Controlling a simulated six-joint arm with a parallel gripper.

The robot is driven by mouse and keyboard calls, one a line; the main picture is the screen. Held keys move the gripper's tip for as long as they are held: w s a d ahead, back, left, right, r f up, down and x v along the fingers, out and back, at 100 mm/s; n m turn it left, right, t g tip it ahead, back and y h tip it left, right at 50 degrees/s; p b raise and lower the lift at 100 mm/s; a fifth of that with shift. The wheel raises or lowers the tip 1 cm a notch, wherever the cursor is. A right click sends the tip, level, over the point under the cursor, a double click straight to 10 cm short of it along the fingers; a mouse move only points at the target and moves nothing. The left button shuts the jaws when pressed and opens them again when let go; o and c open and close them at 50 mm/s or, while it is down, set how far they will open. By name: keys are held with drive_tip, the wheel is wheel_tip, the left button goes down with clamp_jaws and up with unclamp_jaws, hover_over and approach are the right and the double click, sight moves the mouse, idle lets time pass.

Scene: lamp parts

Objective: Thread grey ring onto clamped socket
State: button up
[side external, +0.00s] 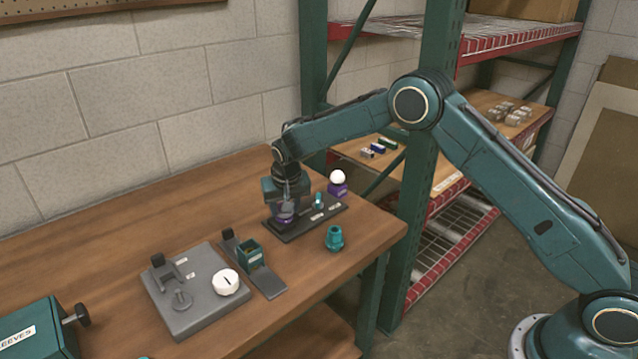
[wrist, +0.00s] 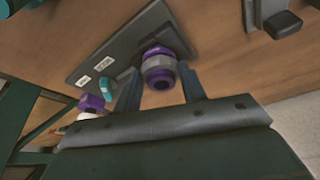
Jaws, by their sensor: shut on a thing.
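I cannot tell whether the grey band is a separate ring, or whether the piece touches the tray. A teal square holder (side external: 250,255) stands on a grey clamp base; nothing else clamped is clear.
A loose teal part (side external: 334,238) stands right of the tray. A white ball on a purple base (side external: 337,180) stands behind it. A grey fixture plate (side external: 190,318) with a white dial (side external: 226,282) lies front left. A teal sleeves box (side external: 40,330) is at the left edge.

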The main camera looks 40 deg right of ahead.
drive_tip(key=shift+s+a+f+m+g+h, duration=0.15)
drive_tip(key=shift+f+m+g+h, duration=0.2)
drive_tip(key=shift+m, duration=0.75)
drive_tip(key=shift+w+a+m+g+h, duration=0.1)
drive_tip(key=shift+m+g+h, duration=0.1)
drive_tip(key=shift+m, duration=0.4)
drive_tip(key=shift+w+a+m+g+h, duration=0.1)
drive_tip(key=shift+m+h, duration=0.05)
drive_tip(key=shift+m, duration=0.45)
drive_tip(key=m+g, duration=0.1)
drive_tip(key=m, duration=0.3)
drive_tip(key=shift+w+f+h, duration=0.1)
drive_tip(key=shift+w+h, duration=0.05)
drive_tip(key=shift+h, duration=0.25)
drive_tip(key=o, duration=0.9)
drive_tip(key=shift+o, duration=0.7)
drive_tip(key=shift+r, duration=0.2)
